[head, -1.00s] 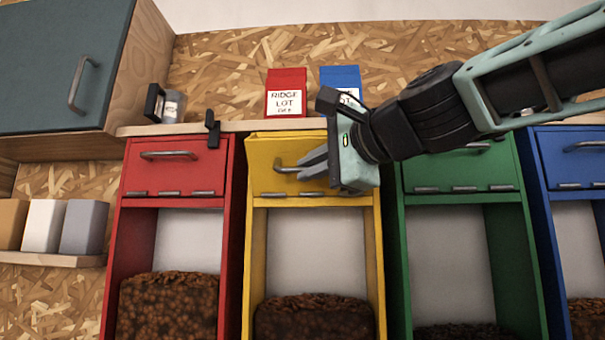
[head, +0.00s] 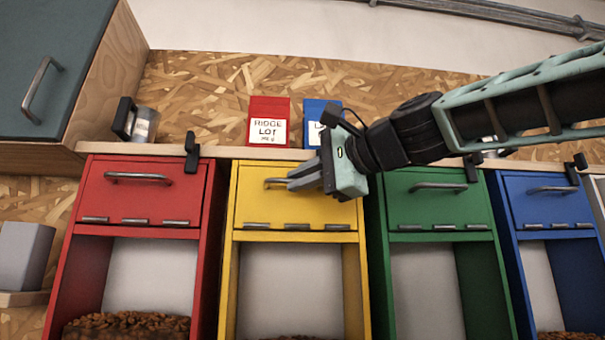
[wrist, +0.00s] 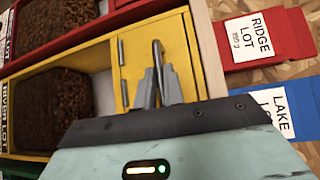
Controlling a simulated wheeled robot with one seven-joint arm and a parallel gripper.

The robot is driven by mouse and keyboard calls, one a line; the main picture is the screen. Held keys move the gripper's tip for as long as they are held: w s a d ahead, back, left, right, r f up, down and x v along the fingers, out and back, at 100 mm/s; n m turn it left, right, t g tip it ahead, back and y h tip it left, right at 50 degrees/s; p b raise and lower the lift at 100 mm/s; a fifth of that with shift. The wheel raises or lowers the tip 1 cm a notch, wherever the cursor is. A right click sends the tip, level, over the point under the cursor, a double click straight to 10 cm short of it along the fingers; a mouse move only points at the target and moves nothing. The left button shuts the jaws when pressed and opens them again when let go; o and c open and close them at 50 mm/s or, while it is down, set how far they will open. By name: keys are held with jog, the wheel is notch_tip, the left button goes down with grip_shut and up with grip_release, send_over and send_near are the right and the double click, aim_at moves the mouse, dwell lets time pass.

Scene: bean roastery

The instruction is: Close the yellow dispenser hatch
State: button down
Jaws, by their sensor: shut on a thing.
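The yellow dispenser hatch (head: 258,208) is the upper front panel of the yellow dispenser, with hinges along its lower edge. In the head view it lies about flush with the dispenser front, much like its neighbours; I cannot tell if a small gap is left. Its grey bar handle (head: 272,181) is near the top. My gripper (head: 291,184) comes from the right and is shut on that handle, hiding its right part. The wrist view shows the fingers (wrist: 157,90) closed around the handle (wrist: 157,55), over the yellow panel (wrist: 138,60).
A red dispenser (head: 142,190) stands to the left, a green one (head: 437,205) and a blue one (head: 548,204) to the right, with hatches up. Red (head: 268,120) and blue (head: 318,112) lot bags stand on the shelf above. A teal cabinet door (head: 55,75) is at upper left.

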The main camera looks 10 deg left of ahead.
jog(key=shift+w+d+r, duration=0.2)
jog(key=shift+w+r, duration=0.05)
jog(key=shift+r, duration=0.5)
jog(key=shift+w+a, duration=0.1)
jog(key=shift+w, duration=0.05)
jog(key=c, duration=1.8)
grip_release()
jog(key=shift+w+a, duration=0.1)
jog(key=b+v, duration=0.2)
jog(key=v, duration=0.3)
jog(key=b+v, duration=0.2)
jog(key=v, duration=0.4)
jog(key=b+v, duration=0.3)
jog(key=v, duration=0.3)
jog(key=shift+f, duration=0.4)
jog(key=shift+f, duration=0.1)
